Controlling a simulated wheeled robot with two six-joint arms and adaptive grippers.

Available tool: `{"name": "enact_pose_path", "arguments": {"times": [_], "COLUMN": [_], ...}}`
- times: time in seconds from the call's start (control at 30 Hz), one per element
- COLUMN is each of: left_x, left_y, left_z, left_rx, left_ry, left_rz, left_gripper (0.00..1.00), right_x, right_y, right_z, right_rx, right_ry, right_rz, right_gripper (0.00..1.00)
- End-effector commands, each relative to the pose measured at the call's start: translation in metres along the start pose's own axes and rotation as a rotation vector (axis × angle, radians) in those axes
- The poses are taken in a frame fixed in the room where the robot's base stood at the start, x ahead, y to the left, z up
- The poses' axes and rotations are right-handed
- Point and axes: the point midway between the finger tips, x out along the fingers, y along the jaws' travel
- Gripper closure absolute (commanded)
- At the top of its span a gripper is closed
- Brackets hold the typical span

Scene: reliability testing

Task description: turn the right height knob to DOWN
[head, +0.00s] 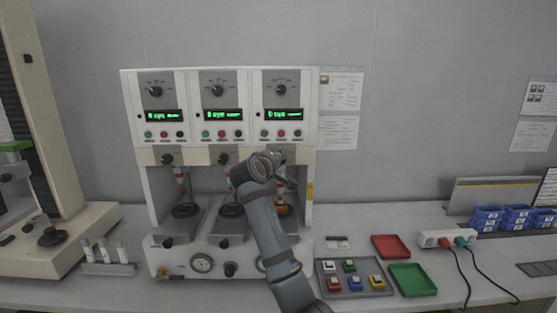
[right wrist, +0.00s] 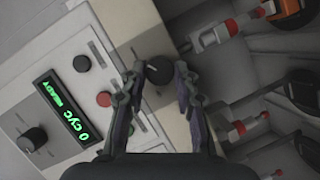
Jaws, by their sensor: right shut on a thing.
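The right height knob (right wrist: 157,74) is a dark round knob with a light pointer mark, on the beige strip below the right station's buttons. In the right wrist view my right gripper (right wrist: 160,69) has one finger on each side of it and is shut on it. In the head view my right gripper (head: 284,161) is at the right end of the beige strip and hides this knob. The knob's label and exact setting cannot be read. My left gripper is not in view.
The three-station tester (head: 132,110) has lit green displays and two other height knobs (head: 167,158) (head: 223,158) to the left. A grey tray of coloured blocks (head: 330,284), a red tray (head: 391,247), a green tray (head: 412,279) and a power strip (head: 434,238) lie to the right.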

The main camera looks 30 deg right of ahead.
Motion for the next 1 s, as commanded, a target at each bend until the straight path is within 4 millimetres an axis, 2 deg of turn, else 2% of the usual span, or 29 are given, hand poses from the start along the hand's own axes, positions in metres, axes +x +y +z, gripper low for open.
{"name": "enact_pose_path", "arguments": {"times": [0.57,0.6,0.73,0.77,1.0], "left_x": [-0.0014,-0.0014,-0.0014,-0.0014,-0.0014], "left_y": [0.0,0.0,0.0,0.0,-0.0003], "left_z": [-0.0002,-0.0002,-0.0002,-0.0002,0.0], "left_rx": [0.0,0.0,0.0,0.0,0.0], "left_ry": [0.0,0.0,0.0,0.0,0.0], "left_rz": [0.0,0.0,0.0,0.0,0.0], "left_gripper": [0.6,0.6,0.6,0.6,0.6], "right_x": [0.0002,0.0002,0.0002,0.0002,0.0001], "right_y": [-0.0002,-0.0002,-0.0002,-0.0001,0.0001], "right_z": [0.0005,0.0005,0.0004,0.0004,0.0002], "right_rx": [0.031,0.031,0.03,0.03,0.03], "right_ry": [-0.001,-0.001,-0.001,-0.001,0.0], "right_rz": [-0.014,-0.014,-0.013,-0.013,-0.013], "right_gripper": [1.0,0.68,0.51,0.47,0.47]}}
